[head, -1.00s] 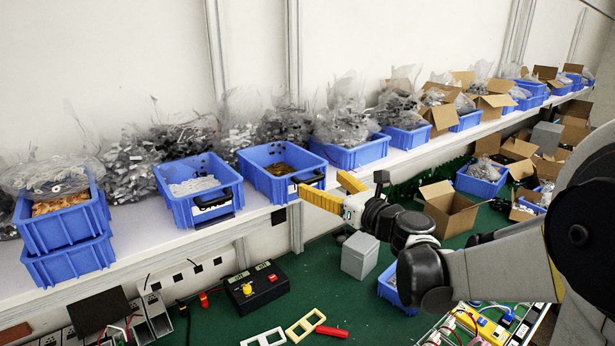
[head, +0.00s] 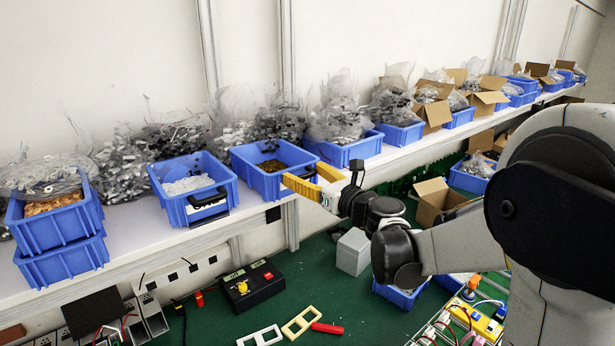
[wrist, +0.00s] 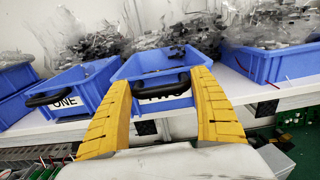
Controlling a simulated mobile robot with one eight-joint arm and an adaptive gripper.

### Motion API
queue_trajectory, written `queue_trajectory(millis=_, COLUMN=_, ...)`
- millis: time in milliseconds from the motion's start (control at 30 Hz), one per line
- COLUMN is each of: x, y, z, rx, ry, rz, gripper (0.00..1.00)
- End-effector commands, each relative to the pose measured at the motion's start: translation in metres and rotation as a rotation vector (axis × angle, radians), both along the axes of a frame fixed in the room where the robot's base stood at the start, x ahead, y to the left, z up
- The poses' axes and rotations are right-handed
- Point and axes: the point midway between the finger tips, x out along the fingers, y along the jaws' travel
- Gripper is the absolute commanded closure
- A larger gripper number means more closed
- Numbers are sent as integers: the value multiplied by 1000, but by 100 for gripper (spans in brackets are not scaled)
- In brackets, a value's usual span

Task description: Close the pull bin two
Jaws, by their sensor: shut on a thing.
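Pull bin two is a blue bin (head: 297,181) on the white shelf, holding brownish contents, with its black handle (wrist: 161,87) and TWO label facing me in the wrist view. My gripper (head: 306,178), with yellow ribbed fingers, is at the front of this bin. In the wrist view my gripper (wrist: 163,84) has one finger at each end of the handle and is shut on it. The fingers partly cover the bin's front and label. In the head view the handle is mostly hidden.
Bin one (head: 181,208), with white parts, stands just left of bin two. Another blue bin (head: 362,149) with bagged parts stands right of it. Stacked blue bins (head: 62,230) are at the far left. A grey box (head: 353,252) and black control box (head: 252,289) sit on the green surface below.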

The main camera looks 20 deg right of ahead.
Motion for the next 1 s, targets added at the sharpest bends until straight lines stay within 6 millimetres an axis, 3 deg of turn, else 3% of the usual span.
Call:
queue_trajectory(millis=167, x=30, y=13, z=-1, rx=0, ry=-1, rz=2, gripper=68)
queue_trajectory(millis=333, x=29, y=12, z=0, rx=0, ry=0, rz=0, gripper=68)
queue_trajectory(millis=367, x=29, y=12, z=0, rx=0, ry=0, rz=0, gripper=18)
queue_trajectory(millis=400, x=29, y=12, z=0, rx=0, ry=0, rz=0, gripper=15)
queue_trajectory(millis=767, x=23, y=9, z=1, rx=0, ry=-1, rz=-1, gripper=15)
queue_trajectory(millis=1000, x=-19, y=-10, z=0, rx=0, ry=0, rz=-4, gripper=15)
